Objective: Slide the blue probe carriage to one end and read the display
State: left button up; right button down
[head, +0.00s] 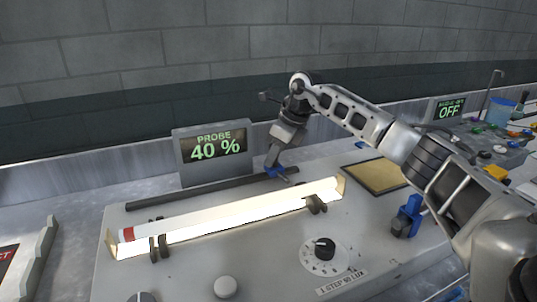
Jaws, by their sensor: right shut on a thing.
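The blue probe carriage (274,172) sits on a dark rail (205,192) behind the glowing tube. My right gripper (276,166) reaches down to the carriage from above and is shut on it; its fingers partly hide it. The carriage is near the right part of the visible rail. The display (212,146) behind the rail reads "PROBE 40 %" in green. My left gripper is not in view.
A bright glass tube (230,215) lies in dark clips on the grey panel (190,270). A black dial (325,248) and a pale round knob (226,287) are in front. A blue clamp-like part (408,215) stands at right. Another display (449,109) reads "OFF".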

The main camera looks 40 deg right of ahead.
jog(key=c, duration=1.1)
grip_release()
jog(key=shift+c, duration=0.2)
jog(key=v, duration=1.6)
jog(key=shift+b, duration=0.4)
jog(key=shift+s+f, duration=0.1)
